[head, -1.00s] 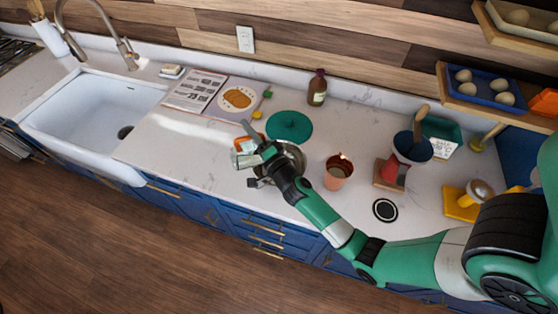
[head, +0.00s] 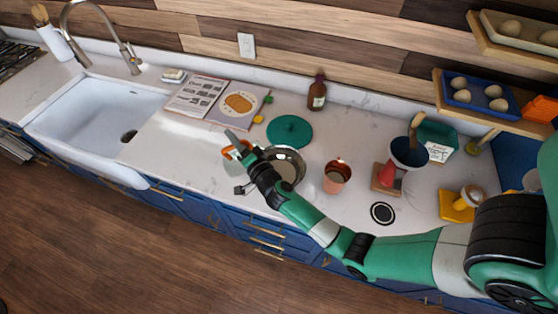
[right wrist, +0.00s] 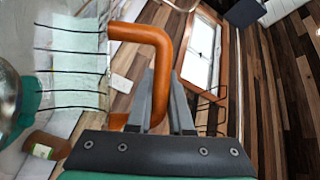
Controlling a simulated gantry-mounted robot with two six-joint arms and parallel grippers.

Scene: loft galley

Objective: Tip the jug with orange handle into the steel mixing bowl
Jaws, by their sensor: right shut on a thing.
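The clear jug (right wrist: 72,65) with black measuring lines fills the left of the right wrist view. Its orange handle (right wrist: 155,38) is between the fingers of my right gripper (right wrist: 162,90), which is shut on it. In the head view the jug is small and partly hidden by my right gripper (head: 243,160); a bit of the orange handle (head: 235,151) shows. The steel mixing bowl (head: 300,160) stands on the counter just right of the gripper, partly behind my wrist. Its rim edge shows at the left of the wrist view (right wrist: 8,100). My left gripper is not in view.
A teal round lid (head: 289,130) lies behind the bowl. A brown bottle (head: 317,92) is at the back. Counter left, towards the sink (head: 95,115), is clear.

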